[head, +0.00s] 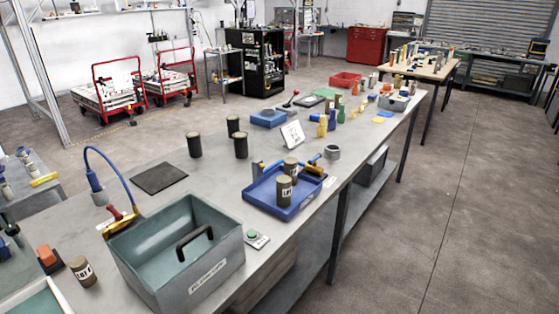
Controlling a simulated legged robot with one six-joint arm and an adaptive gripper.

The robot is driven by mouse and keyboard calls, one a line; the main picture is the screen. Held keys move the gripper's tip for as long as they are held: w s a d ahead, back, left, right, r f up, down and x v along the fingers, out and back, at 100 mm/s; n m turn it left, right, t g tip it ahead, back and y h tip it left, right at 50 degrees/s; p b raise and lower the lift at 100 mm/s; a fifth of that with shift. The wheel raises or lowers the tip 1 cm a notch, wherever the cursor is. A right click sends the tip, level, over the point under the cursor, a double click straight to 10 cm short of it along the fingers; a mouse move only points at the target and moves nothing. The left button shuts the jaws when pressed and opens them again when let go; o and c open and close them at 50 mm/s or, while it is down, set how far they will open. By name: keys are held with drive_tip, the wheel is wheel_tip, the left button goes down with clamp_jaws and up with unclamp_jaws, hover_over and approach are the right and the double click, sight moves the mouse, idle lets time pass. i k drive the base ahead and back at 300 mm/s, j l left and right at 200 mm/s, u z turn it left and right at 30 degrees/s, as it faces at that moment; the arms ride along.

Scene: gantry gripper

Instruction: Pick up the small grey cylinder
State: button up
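My gripper is not in view. Several cylinders stand on the long grey workbench (330,205), and I cannot tell for sure which is the small grey one. A short, light grey cylinder (332,153) stands near the bench's right edge, just beyond the blue tray. Three dark, blackish-grey cylinders stand upright at the left middle: one on the left (194,146), one behind (233,124) and one nearer (241,146). Brownish-grey cylinders with white labels stand in the tray, one in front (284,192) and one behind (291,168). Another labelled one (83,271) stands at the near left.
A grey-green open bin (190,283) with a black handle fills the near bench. A blue tray (290,208), a dark mat (160,178), a white sign (292,135) and a lamp-like blue hose (108,165) are around. Clear floor lies right.

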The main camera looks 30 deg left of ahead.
sight(291, 164)
drive_tip(key=i+u, duration=0.25)
drive_tip(key=i, duration=0.25)
drive_tip(key=i+l+u, duration=0.1)
drive_tip(key=i+u, duration=0.2)
drive_tip(key=i, duration=0.15)
drive_tip(key=i+l+u, duration=0.25)
drive_tip(key=i, duration=0.2)
drive_tip(key=i+u, duration=0.45)
drive_tip(key=i+l+u, duration=0.1)
drive_tip(key=i+u, duration=0.2)
drive_tip(key=u, duration=0.2)
drive_tip(key=i+l+u, duration=0.3)
drive_tip(key=u, duration=0.15)
